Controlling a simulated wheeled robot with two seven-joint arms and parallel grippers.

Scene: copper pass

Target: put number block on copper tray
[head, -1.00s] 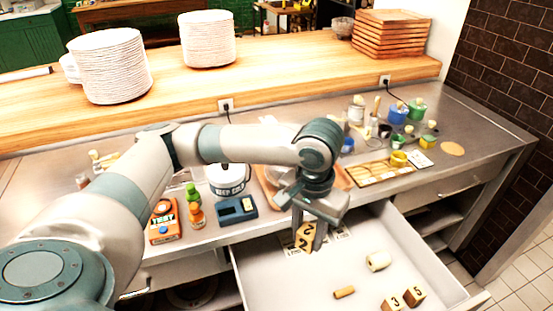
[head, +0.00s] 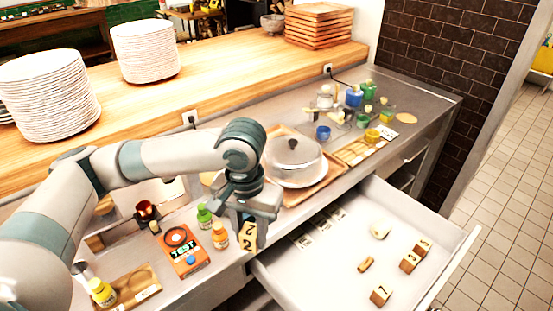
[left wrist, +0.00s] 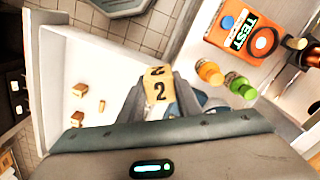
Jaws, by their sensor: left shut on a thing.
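My left gripper (head: 247,222) is shut on a wooden number block (head: 248,237) marked 2, held above the counter's front edge by the open drawer's left corner. The block also shows between the fingers in the left wrist view (left wrist: 160,92). An orange-brown tray (head: 328,182) lies on the counter behind the gripper, with a lidded pot on it. A smaller brown tray (head: 142,279) with round marks lies at the lower left. I cannot tell for certain which one is copper. My right gripper is not in view.
The open drawer (head: 345,245) holds several other number blocks (head: 411,262), a cork-like piece (head: 365,264) and a pale cylinder (head: 380,231). An orange TEST box (head: 182,250), a green bottle (head: 204,215) and an orange bottle (head: 220,235) stand left of the gripper.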

